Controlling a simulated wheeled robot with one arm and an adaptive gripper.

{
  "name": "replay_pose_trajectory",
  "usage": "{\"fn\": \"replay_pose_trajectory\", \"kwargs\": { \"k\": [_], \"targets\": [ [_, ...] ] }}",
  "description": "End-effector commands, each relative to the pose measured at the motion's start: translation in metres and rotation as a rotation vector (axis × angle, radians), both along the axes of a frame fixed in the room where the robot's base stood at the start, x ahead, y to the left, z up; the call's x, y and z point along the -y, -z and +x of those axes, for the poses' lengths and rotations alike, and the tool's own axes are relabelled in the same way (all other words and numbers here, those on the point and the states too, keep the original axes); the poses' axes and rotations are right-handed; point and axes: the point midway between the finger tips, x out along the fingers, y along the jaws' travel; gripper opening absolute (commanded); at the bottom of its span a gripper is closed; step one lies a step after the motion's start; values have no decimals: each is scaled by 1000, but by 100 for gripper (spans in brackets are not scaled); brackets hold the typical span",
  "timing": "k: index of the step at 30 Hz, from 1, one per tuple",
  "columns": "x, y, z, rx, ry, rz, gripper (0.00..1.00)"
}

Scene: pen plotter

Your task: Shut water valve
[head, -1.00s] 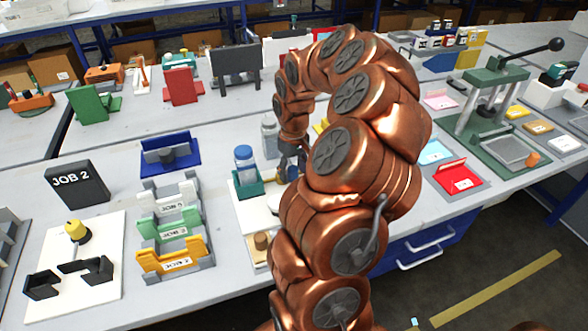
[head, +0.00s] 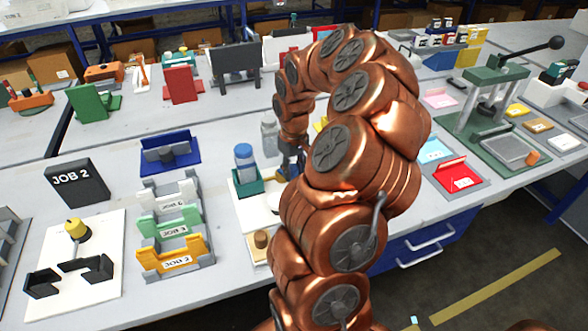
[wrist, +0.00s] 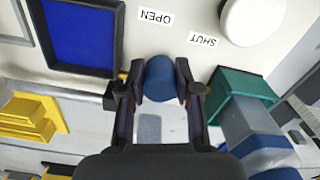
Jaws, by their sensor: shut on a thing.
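My gripper (wrist: 164,88) is shut on a blue knob (wrist: 160,76), with one dark finger on each side of it. The knob is the water valve's handle as far as I can tell. It sits at a white panel (wrist: 120,42) bearing an OPEN label (wrist: 155,17) and a SHUT label (wrist: 205,40), both upside down in the wrist view. Which label the handle points to cannot be told. In the head view my gripper (head: 290,160) is partly hidden behind my copper arm, and the labels cannot be made out.
A green holder (wrist: 232,86) stands close beside the gripper; in the head view it holds a blue-capped bottle (head: 244,158). A round white part (wrist: 252,20) lies beyond the SHUT label. A blue-faced dark frame (wrist: 80,35) and a yellow block (wrist: 28,117) are at left.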

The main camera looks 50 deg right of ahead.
Motion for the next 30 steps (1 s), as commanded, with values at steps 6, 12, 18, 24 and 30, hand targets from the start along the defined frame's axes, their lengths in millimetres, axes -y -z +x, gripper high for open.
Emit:
{"fn": "replay_pose_trajectory", "kwargs": {
  "k": [6, 12, 18, 24, 30],
  "targets": [
    [-2, 3, 0, 0, 47, -3, 0],
    [-6, 6, 1, 1, 165, -4, 0],
    [-13, 7, 4, 5, 343, -5, 0],
    [-22, 6, 7, 2, 533, -4, 0],
    [-28, 4, 14, 3, 723, -5, 0]
  ]
}}
